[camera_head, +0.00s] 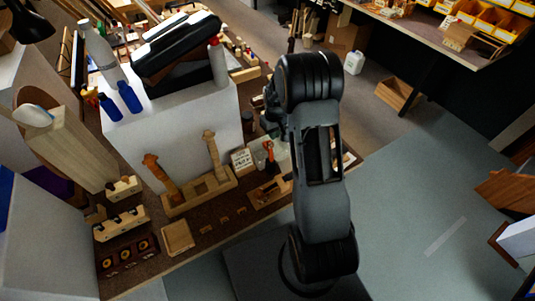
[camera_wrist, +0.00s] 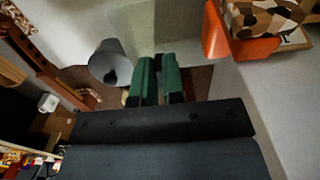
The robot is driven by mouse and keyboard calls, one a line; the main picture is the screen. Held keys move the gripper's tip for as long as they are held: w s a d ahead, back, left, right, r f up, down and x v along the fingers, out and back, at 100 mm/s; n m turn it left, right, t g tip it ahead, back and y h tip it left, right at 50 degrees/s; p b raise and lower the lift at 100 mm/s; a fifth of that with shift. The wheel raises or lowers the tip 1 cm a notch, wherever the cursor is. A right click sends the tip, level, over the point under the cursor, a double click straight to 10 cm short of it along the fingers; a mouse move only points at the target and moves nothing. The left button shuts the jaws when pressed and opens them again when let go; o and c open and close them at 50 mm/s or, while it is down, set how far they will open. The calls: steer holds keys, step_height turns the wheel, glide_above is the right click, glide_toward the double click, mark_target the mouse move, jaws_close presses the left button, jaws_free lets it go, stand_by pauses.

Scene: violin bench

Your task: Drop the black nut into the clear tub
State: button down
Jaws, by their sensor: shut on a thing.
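My gripper (camera_wrist: 160,70) shows in the wrist view as two green fingers with a narrow gap between them. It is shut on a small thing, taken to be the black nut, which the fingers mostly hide. A pale, see-through shape (camera_wrist: 130,20) beyond the fingertips looks like the clear tub. In the head view, a faint clear tub (camera_head: 282,151) stands on the bench, partly hidden behind my arm. The fingertips cannot be made out in the head view. I cannot tell the exact height of the gripper over the tub.
In the wrist view, a grey cup (camera_wrist: 108,64) stands left of the fingers and an orange holder (camera_wrist: 214,34) stands right. In the head view, a white block (camera_head: 175,135) carrying bottles and a black case stands left of my arm. A wooden rack (camera_head: 205,194) is in front.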

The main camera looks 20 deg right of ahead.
steer(key=c, duration=1.1)
jaws_free()
steer(key=shift+c, duration=0.2)
step_height(320, 180, up, 14)
steer(key=b, duration=0.1)
steer(key=shift+f, duration=0.1)
steer(key=s+a+r+t, duration=0.2)
steer(key=s+a, duration=0.3)
steer(key=s, duration=0.5)
steer(key=s+a+r+m+t, duration=0.1)
steer(key=s+a+r, duration=0.3)
steer(key=s, duration=0.7)
steer(key=shift+a+r+t, duration=0.35)
steer(key=shift+a+t, duration=0.25)
steer(key=shift+a, duration=0.25)
